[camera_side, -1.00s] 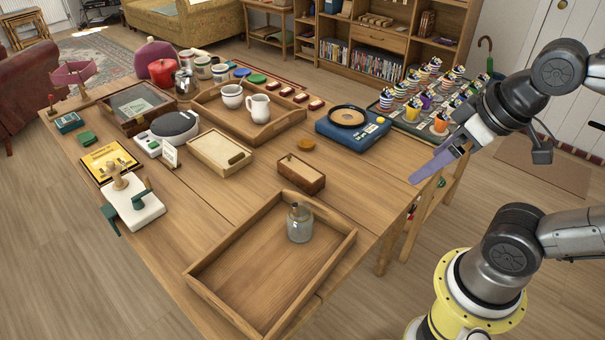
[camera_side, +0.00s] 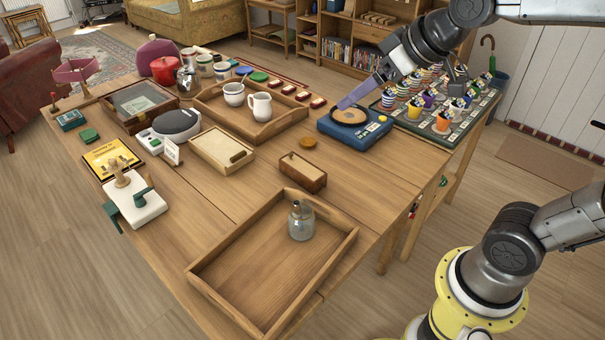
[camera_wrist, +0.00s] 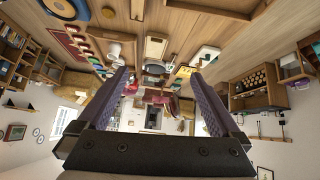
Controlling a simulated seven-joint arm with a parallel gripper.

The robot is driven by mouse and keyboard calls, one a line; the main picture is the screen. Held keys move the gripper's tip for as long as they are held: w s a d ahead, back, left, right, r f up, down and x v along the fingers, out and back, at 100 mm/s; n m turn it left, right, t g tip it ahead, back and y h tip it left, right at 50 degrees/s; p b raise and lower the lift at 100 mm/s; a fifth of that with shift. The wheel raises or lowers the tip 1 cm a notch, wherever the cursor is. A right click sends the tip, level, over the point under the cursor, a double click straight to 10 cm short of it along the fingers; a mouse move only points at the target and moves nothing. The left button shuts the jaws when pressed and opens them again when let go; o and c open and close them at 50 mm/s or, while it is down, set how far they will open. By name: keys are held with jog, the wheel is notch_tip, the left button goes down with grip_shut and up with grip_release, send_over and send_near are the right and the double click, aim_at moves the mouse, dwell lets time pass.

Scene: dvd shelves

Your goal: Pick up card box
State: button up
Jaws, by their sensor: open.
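My gripper (camera_side: 350,98) is above the blue record player (camera_side: 352,128) at the back right of the table in the side view. Its purple fingers point left and slightly down. In the wrist view the gripper (camera_wrist: 160,76) has its two fingers wide apart with nothing between them. I cannot tell for sure which thing is the card box. A small brown wooden box (camera_side: 302,172) sits mid-table, in front of the record player and apart from my gripper. A small dark green box (camera_side: 71,120) lies at the far left.
Another tray (camera_side: 278,128) holds a mug and jug. Several striped cups stand on a green board (camera_side: 455,137) at right. Bare tabletop (camera_side: 370,185) lies right of the brown box.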

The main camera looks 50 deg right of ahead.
jog(key=w+d+f, duration=0.2)
jog(key=w+f, duration=0.1)
jog(key=w, duration=0.6)
jog(key=m+g, duration=0.1)
jog(key=g, duration=0.1)
send_over(303, 167)
jog(key=s+a, duration=0.1)
jog(key=s, duration=0.3)
notch_tip(303, 167, down, 15)
jog(key=shift+m+g, duration=0.3)
jog(key=shift+g, duration=0.6)
jog(key=f, duration=0.4)
jog(key=w+d+f, duration=0.1)
jog(key=f, duration=0.4)
jog(key=w+f, duration=0.1)
jog(key=f, duration=0.4)
jog(key=shift+d, duration=0.2)
jog(key=shift+x, duration=3.1)
jog(key=shift+a+r, duration=0.1)
grip_shut()
